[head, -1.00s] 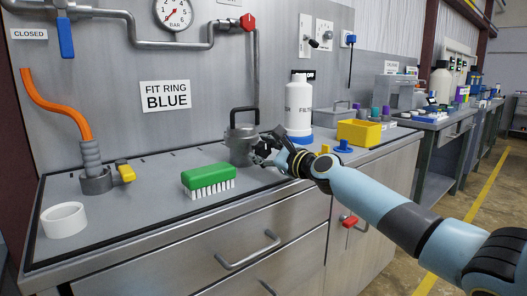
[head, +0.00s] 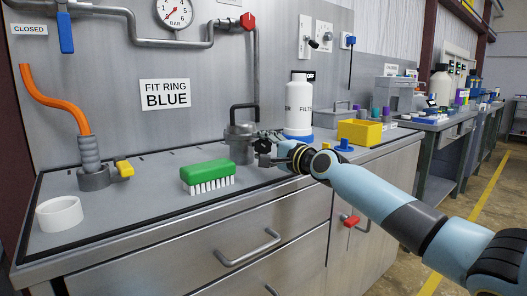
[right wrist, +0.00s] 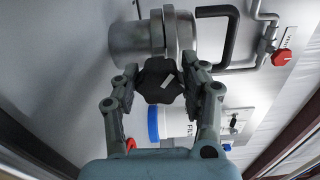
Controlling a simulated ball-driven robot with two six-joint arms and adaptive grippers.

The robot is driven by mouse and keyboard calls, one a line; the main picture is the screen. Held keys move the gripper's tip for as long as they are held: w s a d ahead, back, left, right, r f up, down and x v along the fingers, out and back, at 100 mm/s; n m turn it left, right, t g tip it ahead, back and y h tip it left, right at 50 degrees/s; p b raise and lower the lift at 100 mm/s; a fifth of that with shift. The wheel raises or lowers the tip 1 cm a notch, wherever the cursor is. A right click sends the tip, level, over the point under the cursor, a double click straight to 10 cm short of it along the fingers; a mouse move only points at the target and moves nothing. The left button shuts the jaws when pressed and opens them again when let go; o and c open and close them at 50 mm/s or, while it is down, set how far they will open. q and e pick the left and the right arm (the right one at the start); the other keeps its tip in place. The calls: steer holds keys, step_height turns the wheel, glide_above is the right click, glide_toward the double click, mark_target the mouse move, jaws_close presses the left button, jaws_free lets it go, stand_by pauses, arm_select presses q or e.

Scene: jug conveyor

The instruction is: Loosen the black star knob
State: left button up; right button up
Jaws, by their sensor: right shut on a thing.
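The black star knob (right wrist: 160,80) shows in the right wrist view, with a small white mark on its face. It sits on the side of a grey metal housing with a black bail handle (head: 240,143); the housing also fills the top of the right wrist view (right wrist: 140,42). My right gripper (right wrist: 163,78) is shut on the knob, one finger on each side of it. In the head view my right gripper (head: 264,149) is at the right side of the housing and hides the knob. My left gripper is not in view.
A white filter bottle (head: 299,106) stands right behind my gripper, and a yellow bin (head: 360,133) is further right. A green brush (head: 206,174) lies in front left of the housing. A white ring (head: 60,214) and an orange hose (head: 52,103) are at the left.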

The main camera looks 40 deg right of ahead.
steer(key=n, duration=0.2)
steer(key=n+b, duration=0.1)
steer(key=n, duration=0.1)
steer(key=n+b, duration=0.1)
steer(key=n, duration=0.1)
steer(key=shift+f+n, duration=0.3)
steer(key=n+b, duration=0.2)
steer(key=n, duration=0.1)
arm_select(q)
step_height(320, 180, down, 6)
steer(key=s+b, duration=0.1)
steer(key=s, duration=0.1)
arm_select(e)
steer(key=shift+n, duration=1.9)
arm_select(q)
steer(key=shift+b, duration=0.35)
arm_select(e)
steer(key=o, duration=1.2)
steer(key=shift+r, duration=0.2)
steer(key=shift+s+d, duration=0.15)
steer(key=shift+s, duration=1.75)
steer(key=shift+s+d, duration=0.15)
steer(key=shift+s, duration=1.7)
steer(key=shift+s+f, duration=0.1)
